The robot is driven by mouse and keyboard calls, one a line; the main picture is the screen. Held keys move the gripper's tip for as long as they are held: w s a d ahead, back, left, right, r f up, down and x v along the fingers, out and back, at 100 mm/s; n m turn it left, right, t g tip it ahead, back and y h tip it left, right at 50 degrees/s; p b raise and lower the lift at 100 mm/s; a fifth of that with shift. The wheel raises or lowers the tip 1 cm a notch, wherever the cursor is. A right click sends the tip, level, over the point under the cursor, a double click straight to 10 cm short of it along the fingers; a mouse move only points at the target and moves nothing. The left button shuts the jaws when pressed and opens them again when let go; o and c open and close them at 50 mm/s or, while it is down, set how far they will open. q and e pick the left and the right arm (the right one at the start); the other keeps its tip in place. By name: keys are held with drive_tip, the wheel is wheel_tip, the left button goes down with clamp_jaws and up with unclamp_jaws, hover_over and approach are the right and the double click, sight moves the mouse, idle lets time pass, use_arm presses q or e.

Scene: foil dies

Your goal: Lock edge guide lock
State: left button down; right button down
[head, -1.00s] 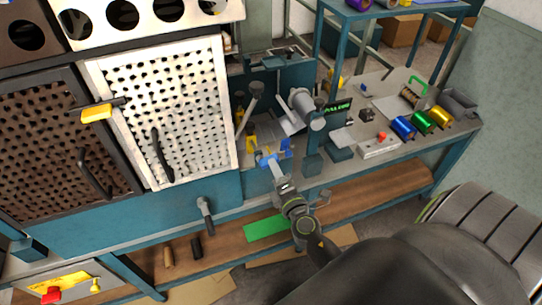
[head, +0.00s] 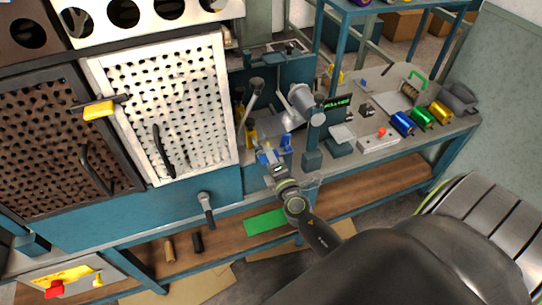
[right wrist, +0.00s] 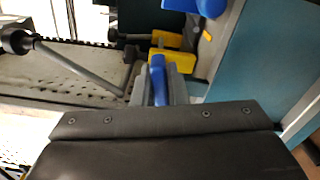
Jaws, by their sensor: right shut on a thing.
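My right gripper (head: 268,158) is at the front of the press bed. In the right wrist view its two grey fingers (right wrist: 157,88) are shut on a small upright blue lever (right wrist: 157,72), which I take to be the edge guide lock. Yellow blocks (right wrist: 172,61) sit just beyond the lever. A second blue part (head: 286,142) stands just right of the gripper in the head view. My left gripper is not in view.
A grey cylinder head (head: 304,102) and a round-knobbed lever (head: 252,98) stand behind the gripper. A perforated white door (head: 228,110) is at left. Coloured foil rolls (head: 421,118) and a control box (head: 378,143) are on the bench at right.

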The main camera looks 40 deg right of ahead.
drive_tip(key=shift+f+m+b, duration=0.3)
drive_tip(key=shift+m+b, duration=0.4)
drive_tip(key=shift+f+m+b, duration=0.1)
drive_tip(key=shift+m+b, duration=0.45)
drive_tip(key=shift+m, duration=0.25)
drive_tip(key=c, duration=1.4)
unclamp_jaws()
drive_tip(key=shift+c, duration=0.2)
drive_tip(key=b+v, duration=0.5)
drive_tip(key=v, duration=1.2)
drive_tip(key=shift+s, duration=0.25)
drive_tip(key=shift+d, duration=0.1)
